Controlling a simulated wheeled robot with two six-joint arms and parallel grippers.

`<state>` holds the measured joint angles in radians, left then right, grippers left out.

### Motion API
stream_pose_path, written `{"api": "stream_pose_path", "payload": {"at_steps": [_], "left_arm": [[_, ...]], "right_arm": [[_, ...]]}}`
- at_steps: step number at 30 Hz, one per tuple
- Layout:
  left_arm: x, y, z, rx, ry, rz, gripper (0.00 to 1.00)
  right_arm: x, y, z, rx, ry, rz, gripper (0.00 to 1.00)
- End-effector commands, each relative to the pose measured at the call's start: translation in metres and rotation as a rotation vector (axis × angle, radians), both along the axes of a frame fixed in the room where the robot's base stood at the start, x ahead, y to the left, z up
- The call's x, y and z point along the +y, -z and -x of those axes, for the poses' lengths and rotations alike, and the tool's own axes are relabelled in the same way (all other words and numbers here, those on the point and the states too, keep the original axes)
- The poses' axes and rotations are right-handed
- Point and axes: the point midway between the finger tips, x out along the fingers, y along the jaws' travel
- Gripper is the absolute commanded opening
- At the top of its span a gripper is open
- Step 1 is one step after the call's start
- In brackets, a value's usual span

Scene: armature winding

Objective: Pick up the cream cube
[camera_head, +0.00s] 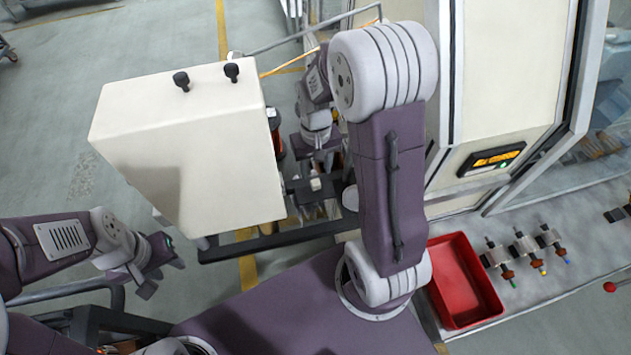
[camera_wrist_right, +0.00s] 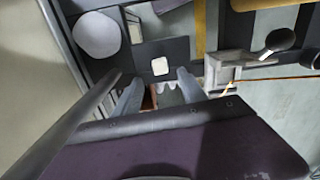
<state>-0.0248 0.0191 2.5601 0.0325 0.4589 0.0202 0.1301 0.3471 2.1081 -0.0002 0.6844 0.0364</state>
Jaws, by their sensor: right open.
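The small cream cube (camera_head: 316,184) sits on a dark platform (camera_head: 298,187) in the head view, beside the large cream housing. In the right wrist view the cream cube (camera_wrist_right: 160,66) lies on the dark platform (camera_wrist_right: 178,48), just beyond the gap between my fingers. My right gripper (camera_head: 321,158) is above and behind the cube in the head view, partly hard to make out. In the wrist view my right gripper (camera_wrist_right: 158,86) is open with nothing between its fingers. My left gripper (camera_head: 165,270) is open and empty at the lower left, away from the cube.
A large cream housing (camera_head: 190,135) with two black knobs stands left of the cube. A white machine cabinet (camera_head: 500,90) is to the right. A red tray (camera_head: 463,280) and several wound armatures (camera_head: 525,250) lie on the right bench. A round white part (camera_wrist_right: 97,35) stands near the platform.

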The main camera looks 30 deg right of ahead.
Motion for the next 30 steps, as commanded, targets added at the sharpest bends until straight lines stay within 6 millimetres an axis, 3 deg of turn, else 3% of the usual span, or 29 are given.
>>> {"api": "stream_pose_path", "payload": {"at_steps": [7,15,16,21,30], "left_arm": [[0.0,-0.01,0.0,0.0,0.0,0.0,0.36],[0.0,-0.009,0.0,0.0,0.0,0.0,0.36],[0.0,-0.009,0.0,0.0,0.0,0.0,0.36],[0.0,-0.009,0.0,0.0,0.0,0.0,0.36],[0.0,-0.009,0.0,0.0,0.0,0.0,0.36]], "right_arm": [[0.001,0.041,0.004,0.007,-0.001,-0.001,0.49],[0.001,0.049,0.002,0.001,-0.001,-0.001,0.49],[0.001,0.049,0.002,0.001,-0.001,-0.001,0.46],[0.001,0.049,0.002,0.001,-0.001,-0.001,0.0],[0.001,0.049,0.002,0.001,-0.001,-0.001,0.0]]}}
